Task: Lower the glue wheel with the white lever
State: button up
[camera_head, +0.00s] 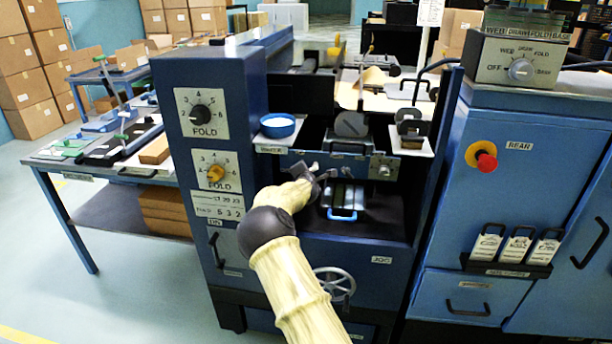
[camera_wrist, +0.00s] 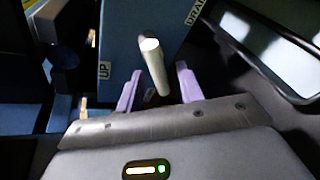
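The white lever (camera_wrist: 155,68) is a pale round-ended rod in front of a blue panel in the wrist view. My gripper (camera_wrist: 159,80) is open, with one purple finger on each side of the lever in the picture. A gap shows between the lever and each finger; I cannot tell how deep the lever sits between them. In the head view my gripper (camera_head: 324,178) is at the front of the blue machine, beside a small pale tip (camera_head: 315,167) that looks like the lever. A grey disc (camera_head: 351,124) behind may be the glue wheel; I cannot be sure.
An "UP" label (camera_wrist: 104,70) is left of the lever. A blue bowl (camera_head: 278,126) stands on a ledge left of my gripper. A tray with a blue handle (camera_head: 342,214) is just below right. Blue machine walls flank the bay; a handwheel (camera_head: 336,283) is lower down.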

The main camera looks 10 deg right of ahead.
jog(key=v, duration=1.7)
jog(key=shift+s, duration=0.2)
